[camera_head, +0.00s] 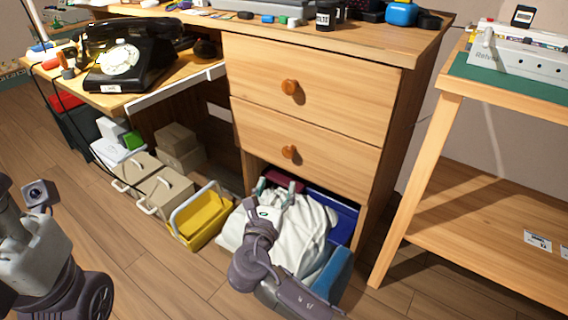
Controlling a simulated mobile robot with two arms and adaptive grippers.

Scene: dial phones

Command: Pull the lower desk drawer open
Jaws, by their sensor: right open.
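The desk's lower drawer (330,158) is a light wood front with a round orange-brown knob (289,152). It looks closed, its face level with the drawer above. My right gripper (277,187) is below the knob, in front of the open space under the drawer. Its fingers point up toward the drawer and are apart, with nothing seen between them. It does not appear to touch the knob. My left arm shows at the lower left edge, but its gripper cannot be made out.
The upper drawer (320,75) is closed. A crumpled white bag (311,224) and blue items lie under the drawers, close to my right arm. A yellow bin (203,219) and beige boxes (163,192) stand left on the floor. A wooden shelf table (412,190) stands right.

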